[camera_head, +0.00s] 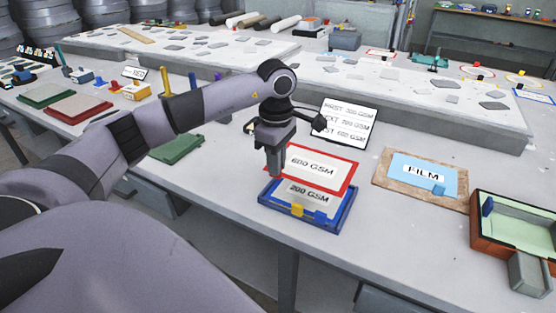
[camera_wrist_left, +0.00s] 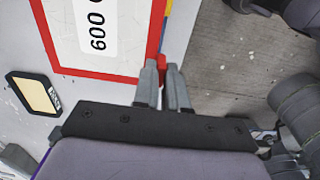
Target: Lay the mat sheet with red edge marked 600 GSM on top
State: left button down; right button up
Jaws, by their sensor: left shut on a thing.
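The mat sheet with a red edge (camera_head: 338,181) marked 600 GSM is at the far side of the blue tray (camera_head: 266,204) in the head view, covering part of it. A sheet marked 200 GSM (camera_head: 308,195) lies in the tray. My left gripper (camera_head: 275,173) is at the red sheet's left side. In the left wrist view, the left gripper (camera_wrist_left: 165,82) is shut on a small red tab at the edge of the red-edged sheet (camera_wrist_left: 68,30). Whether the sheet touches the tray is unclear. My right gripper is not in view.
A white sign (camera_head: 348,122) listing GSM weights stands behind the tray. To the right are a blue FILM sheet (camera_head: 410,172) on a brown board and a brown mould box (camera_head: 483,232) with a green inside. Green (camera_head: 47,94) and red (camera_head: 78,108) mats lie far left.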

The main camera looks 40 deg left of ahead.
aim_at(276, 178)
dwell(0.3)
pick_arm(q)
jog(key=shift+s+f+b, duration=0.1)
jog(key=shift+f+b, duration=2.2)
jog(key=shift+f, duration=1.1)
jog(key=shift+y+p, duration=0.4)
jog(key=shift+f, duration=0.3)
jog(key=shift+a+f+b, duration=0.1)
jog(key=shift+f+b, duration=0.2)
jog(key=shift+b, duration=0.05)
